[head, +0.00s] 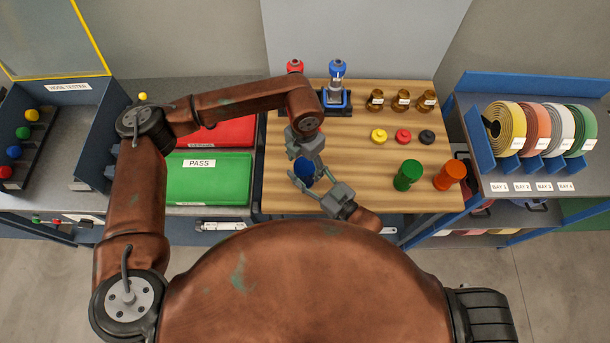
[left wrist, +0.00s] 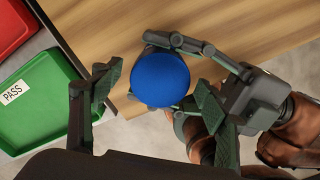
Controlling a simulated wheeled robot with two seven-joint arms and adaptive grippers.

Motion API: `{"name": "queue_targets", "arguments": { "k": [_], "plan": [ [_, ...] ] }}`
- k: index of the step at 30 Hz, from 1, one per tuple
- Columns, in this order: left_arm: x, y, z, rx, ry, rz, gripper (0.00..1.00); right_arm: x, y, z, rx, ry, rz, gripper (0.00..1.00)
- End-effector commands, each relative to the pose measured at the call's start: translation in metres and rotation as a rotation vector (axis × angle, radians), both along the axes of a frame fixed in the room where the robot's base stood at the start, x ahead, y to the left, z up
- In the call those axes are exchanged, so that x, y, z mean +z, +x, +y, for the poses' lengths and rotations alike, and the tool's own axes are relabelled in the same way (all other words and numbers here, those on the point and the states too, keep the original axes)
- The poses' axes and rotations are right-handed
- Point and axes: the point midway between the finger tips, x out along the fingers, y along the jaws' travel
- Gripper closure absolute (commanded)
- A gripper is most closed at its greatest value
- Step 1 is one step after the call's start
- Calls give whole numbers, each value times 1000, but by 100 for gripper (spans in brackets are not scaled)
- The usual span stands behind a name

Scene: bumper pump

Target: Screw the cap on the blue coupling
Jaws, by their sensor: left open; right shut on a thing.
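The blue coupling (head: 304,171) is near the front left of the wooden table top. In the left wrist view its round, smooth blue top (left wrist: 160,80) faces the camera; I cannot tell whether this is a cap or the coupling's own end. My right gripper (head: 316,185) is shut on it from the right, fingers on both sides. My left gripper (head: 303,157) is open just above it, with its fingers apart on either side of the blue top in the left wrist view. Yellow (head: 378,135), red (head: 403,136) and black (head: 427,137) caps lie in a row to the right.
Green (head: 407,175) and orange (head: 447,175) cylinders stand front right. Brass fittings (head: 401,99) line the back, beside a blue-topped device (head: 337,97). A green PASS tray (head: 208,180) and red tray (head: 229,132) lie left. Hose rolls (head: 540,128) stand right.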

Motion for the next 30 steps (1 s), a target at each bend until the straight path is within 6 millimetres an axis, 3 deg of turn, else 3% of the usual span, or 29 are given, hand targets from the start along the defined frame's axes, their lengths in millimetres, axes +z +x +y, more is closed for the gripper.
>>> {"name": "queue_targets", "arguments": {
  "k": [7,14,23,30],
  "plan": [
    [30,0,0,-1,0,-1,32,0,0,0,1,1,1,100],
    [31,0,0,0,0,0,32,0,0,1,1,1,1,100],
    [31,0,0,0,0,0,12,0,0,1,1,1,1,100],
    [31,0,0,0,0,0,12,0,0,0,1,1,1,100]
  ]
}}
